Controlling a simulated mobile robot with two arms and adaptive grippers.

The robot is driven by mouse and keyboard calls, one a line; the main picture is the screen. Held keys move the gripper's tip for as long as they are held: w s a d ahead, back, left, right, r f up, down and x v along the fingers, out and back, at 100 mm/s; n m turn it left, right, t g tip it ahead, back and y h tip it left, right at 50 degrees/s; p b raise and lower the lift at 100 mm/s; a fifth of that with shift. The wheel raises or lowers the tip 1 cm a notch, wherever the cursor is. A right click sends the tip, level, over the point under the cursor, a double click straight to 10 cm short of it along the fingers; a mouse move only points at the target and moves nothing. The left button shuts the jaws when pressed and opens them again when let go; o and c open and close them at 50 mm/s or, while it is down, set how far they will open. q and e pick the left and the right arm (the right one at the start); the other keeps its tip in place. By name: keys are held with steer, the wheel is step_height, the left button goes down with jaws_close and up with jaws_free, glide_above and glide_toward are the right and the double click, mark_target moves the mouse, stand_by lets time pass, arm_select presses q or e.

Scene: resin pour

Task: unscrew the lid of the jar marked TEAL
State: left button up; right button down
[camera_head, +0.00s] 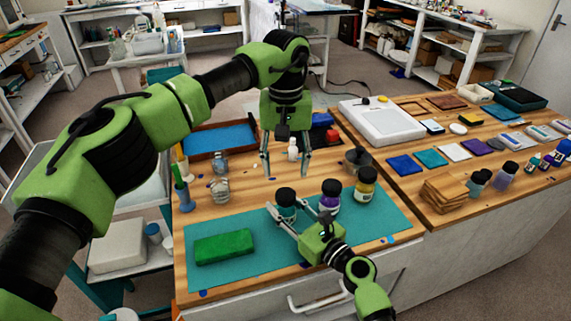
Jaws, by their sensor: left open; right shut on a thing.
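Three jars with black lids stand in a row on the teal mat (222,274). The left one looks teal (287,213), the middle one is purple (329,204) and the right one is yellow (365,193). Their markings are too small to read. My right gripper (283,217) comes in from the front and is shut on the teal jar's body, below its black lid (286,195). The lid is on the jar, and the jar is upright. My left gripper (285,171) points down behind the teal jar. Its fingers are apart and empty, clear of the lid.
A green block (223,246) lies on the mat's left. A white bottle (293,150) stands behind my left fingers. Glass jars (220,188) and a blue-lined tray (248,136) are at the back left. A dark cup (357,160) stands behind the yellow jar.

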mark_target(286, 194)
arm_select(q)
steer(key=shift+f+m, duration=0.2)
steer(key=shift+m, duration=0.3)
step_height(286, 194, down, 8)
steer(key=shift+r, duration=0.15)
